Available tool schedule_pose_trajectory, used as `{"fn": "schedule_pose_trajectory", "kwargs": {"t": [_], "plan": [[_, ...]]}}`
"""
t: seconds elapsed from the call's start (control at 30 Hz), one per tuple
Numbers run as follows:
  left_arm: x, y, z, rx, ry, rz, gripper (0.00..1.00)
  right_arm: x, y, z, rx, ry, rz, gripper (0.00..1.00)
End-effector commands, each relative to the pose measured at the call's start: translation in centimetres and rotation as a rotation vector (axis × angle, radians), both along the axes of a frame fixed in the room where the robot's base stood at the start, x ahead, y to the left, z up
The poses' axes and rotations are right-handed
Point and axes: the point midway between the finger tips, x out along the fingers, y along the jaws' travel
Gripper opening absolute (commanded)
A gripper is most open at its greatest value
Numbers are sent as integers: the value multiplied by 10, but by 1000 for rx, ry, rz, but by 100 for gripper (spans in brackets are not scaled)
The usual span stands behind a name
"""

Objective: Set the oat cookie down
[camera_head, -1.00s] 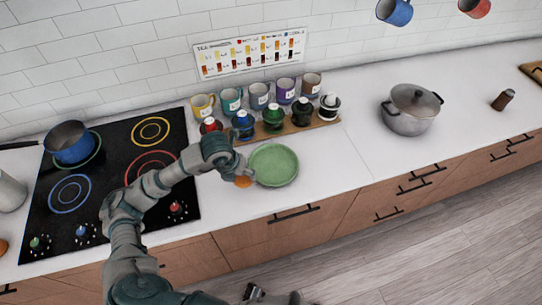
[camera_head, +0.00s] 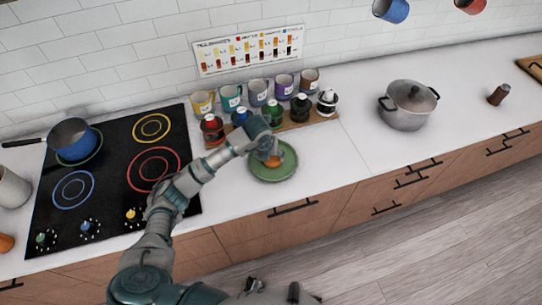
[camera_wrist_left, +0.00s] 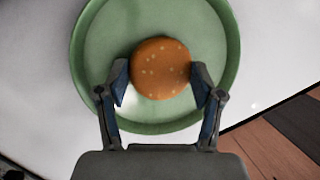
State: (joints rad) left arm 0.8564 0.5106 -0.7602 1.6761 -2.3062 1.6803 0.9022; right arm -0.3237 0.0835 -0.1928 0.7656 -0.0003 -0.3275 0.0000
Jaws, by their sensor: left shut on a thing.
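The oat cookie (camera_wrist_left: 161,68) is round and orange-brown with pale flecks. In the left wrist view it sits between the two fingers of my left gripper (camera_wrist_left: 160,84), which is shut on it. The green plate (camera_wrist_left: 90,55) lies directly beneath the cookie in that view. In the head view the cookie (camera_head: 273,161) shows over the middle of the green plate (camera_head: 287,172), beside my left gripper (camera_head: 268,150). I cannot tell whether the cookie touches the plate. My right gripper is not clearly seen.
Several mugs (camera_head: 257,92) and a board of lidded jars (camera_head: 300,106) stand behind the plate. A black cooktop (camera_head: 110,190) with a blue pot (camera_head: 70,140) is at the left. A grey lidded pot (camera_head: 408,105) stands right. The counter between is clear.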

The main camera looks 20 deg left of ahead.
Motion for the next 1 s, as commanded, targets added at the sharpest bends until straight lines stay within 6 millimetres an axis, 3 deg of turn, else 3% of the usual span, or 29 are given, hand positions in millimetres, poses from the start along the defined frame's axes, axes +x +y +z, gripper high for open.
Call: {"fn": "schedule_pose_trajectory", "kwargs": {"t": [0.07,0.1,0.17,0.57,0.67,1.0], "plan": [[-1,0,-1,1,3,-1,33,0,0,0,0,0,0,40],[-1,0,-2,2,4,-1,77,0,0,0,0,0,0,40],[-1,0,-2,1,4,-1,92,0,0,0,0,0,0,40],[-1,0,3,0,1,-1,93,3,1,0,1,-6,0,40],[-4,2,15,0,-1,0,93,3,1,0,2,-5,0,40],[-23,10,86,1,-3,-1,93,8,2,0,1,-1,0,40]]}}
